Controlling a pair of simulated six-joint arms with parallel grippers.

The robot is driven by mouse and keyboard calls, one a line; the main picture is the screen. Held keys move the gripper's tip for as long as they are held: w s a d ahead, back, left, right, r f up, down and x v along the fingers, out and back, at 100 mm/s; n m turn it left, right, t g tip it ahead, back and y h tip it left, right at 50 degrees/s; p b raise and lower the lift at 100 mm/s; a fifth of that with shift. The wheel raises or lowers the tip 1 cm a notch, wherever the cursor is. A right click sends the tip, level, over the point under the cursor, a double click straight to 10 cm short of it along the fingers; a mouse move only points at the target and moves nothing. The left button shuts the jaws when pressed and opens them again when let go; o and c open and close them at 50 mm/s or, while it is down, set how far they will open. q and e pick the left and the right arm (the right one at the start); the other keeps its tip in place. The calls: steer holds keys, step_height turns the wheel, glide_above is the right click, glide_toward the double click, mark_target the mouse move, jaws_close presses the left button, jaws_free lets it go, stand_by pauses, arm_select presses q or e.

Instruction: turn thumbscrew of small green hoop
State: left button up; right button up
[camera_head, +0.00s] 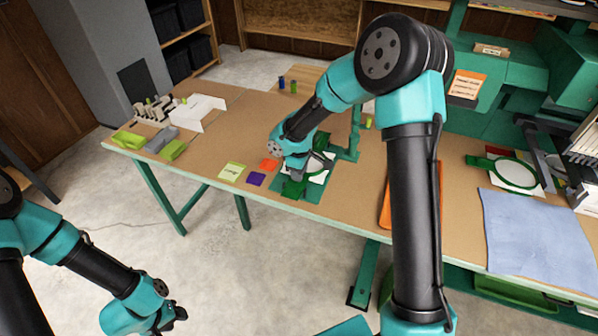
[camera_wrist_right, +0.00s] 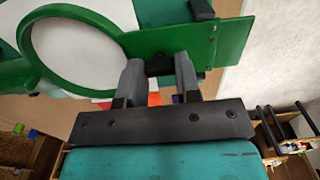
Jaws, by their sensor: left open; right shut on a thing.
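The small green hoop (camera_head: 294,188) lies on a green mat near the table's front edge, partly hidden by my right arm in the head view. In the right wrist view its green ring (camera_wrist_right: 119,40) surrounds white material, and a flat green tab extends to the right. A dark thumbscrew (camera_wrist_right: 159,64) sits at the ring's side. My right gripper (camera_wrist_right: 158,72) has one grey finger on each side of the thumbscrew and is shut on it. My left gripper (camera_head: 176,316) is open and empty, low over the floor and away from the table.
A larger green hoop (camera_head: 515,174) and a blue cloth (camera_head: 535,230) lie on the right of the table. Orange, purple and yellow-green (camera_head: 232,172) patches lie left of the mat. The table's middle left is clear.

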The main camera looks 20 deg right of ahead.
stand_by(0.4)
steer(key=o, duration=0.9)
steer(key=shift+o, duration=0.2)
steer(key=shift+r, duration=0.1)
step_height(320, 180, up, 17)
steer(key=shift+r, duration=0.15)
